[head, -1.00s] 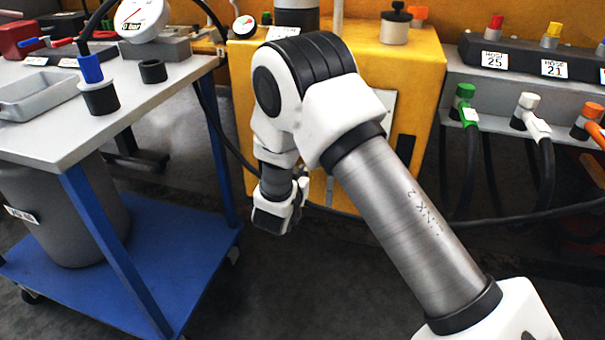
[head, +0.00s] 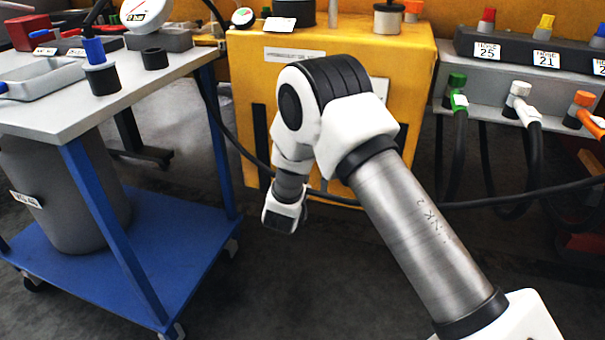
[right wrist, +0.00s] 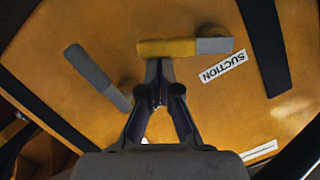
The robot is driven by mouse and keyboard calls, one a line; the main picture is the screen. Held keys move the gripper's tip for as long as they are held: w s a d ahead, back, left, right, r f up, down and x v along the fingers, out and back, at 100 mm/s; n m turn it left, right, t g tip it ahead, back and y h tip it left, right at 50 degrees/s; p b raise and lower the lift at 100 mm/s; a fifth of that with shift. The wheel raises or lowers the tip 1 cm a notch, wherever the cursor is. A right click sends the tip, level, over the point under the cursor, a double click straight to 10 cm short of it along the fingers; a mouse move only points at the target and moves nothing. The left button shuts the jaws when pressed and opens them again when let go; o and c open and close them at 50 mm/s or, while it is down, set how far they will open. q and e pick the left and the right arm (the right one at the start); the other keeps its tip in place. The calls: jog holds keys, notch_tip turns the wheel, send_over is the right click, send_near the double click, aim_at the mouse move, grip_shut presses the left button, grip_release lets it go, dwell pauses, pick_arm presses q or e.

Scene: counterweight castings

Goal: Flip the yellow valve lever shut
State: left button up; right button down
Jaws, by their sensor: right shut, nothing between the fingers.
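In the right wrist view, the yellow valve lever (right wrist: 167,48) lies roughly crosswise in the picture on the yellow cabinet face. Its grey end (right wrist: 213,46) is at a round pivot on the right, beside a SUCTION label (right wrist: 223,67). My right gripper (right wrist: 159,72) is shut and empty, its fingertips at the lever's lower edge in the picture; I cannot tell whether they touch it. In the head view, my right arm bends down in front of the yellow cabinet (head: 400,70), and the lever is hidden there. My left gripper is not in view.
A second, grey lever (right wrist: 92,70) sits left of the yellow one, slanted. A blue-legged trolley (head: 110,118) stands left of the cabinet. A hose rack (head: 480,75) with colored couplings is at the right. A black hose (head: 470,204) crosses low in front.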

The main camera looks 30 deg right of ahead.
pick_arm(q)
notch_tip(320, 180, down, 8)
jog(key=b, duration=0.7)
pick_arm(e)
jog(key=w+a+f+m+t, duration=0.2)
jog(key=f+m, duration=0.3)
jog(key=m, duration=0.4)
jog(key=shift+w+a+f+t, duration=0.25)
jog(key=shift+w+a+t, duration=0.1)
jog(key=shift+w+t, duration=0.2)
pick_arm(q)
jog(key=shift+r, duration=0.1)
pick_arm(e)
jog(key=shift+w, duration=0.1)
jog(key=shift+f, duration=0.1)
